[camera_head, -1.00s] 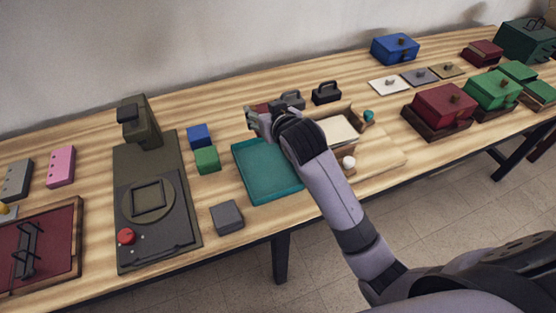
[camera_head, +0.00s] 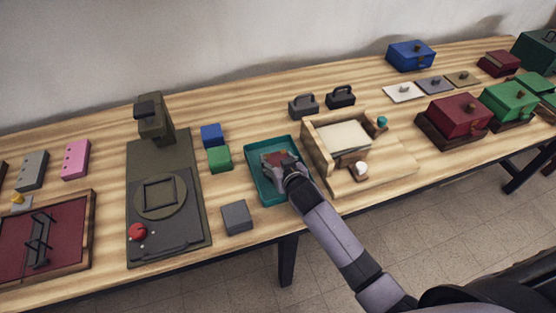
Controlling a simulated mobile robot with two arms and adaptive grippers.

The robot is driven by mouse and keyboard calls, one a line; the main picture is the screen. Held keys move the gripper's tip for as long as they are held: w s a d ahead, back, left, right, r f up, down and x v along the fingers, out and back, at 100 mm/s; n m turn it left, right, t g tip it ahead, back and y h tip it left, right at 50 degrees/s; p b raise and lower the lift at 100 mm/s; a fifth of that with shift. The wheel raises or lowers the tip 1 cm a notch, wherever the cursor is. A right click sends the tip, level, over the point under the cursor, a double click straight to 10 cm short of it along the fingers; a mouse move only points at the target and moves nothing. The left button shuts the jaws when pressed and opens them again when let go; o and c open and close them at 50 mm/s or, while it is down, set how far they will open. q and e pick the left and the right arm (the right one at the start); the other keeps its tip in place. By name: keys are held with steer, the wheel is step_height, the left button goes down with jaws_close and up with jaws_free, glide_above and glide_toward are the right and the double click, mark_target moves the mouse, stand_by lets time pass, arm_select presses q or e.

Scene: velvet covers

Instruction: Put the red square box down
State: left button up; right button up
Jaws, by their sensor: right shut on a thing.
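The red square box (camera_head: 277,156) is mostly hidden by my right gripper (camera_head: 278,163); a small part of its red top shows. My right gripper is shut on it, over the teal tray (camera_head: 259,189) in the middle of the table. The box appears inside the tray's outline; I cannot tell whether it touches the tray floor. My left gripper is not in the view.
A wooden fixture (camera_head: 317,155) stands just right of the tray. Left of it are a green cube (camera_head: 219,159), a blue cube (camera_head: 211,135) and a grey cube (camera_head: 236,217). Further left is a dark olive machine (camera_head: 160,190). Two dark handled blocks (camera_head: 303,106) stand behind.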

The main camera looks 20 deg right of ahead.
steer(key=shift+f, duration=0.1)
steer(key=o, duration=1.2)
steer(key=shift+s, duration=0.15)
steer(key=v, duration=1.2)
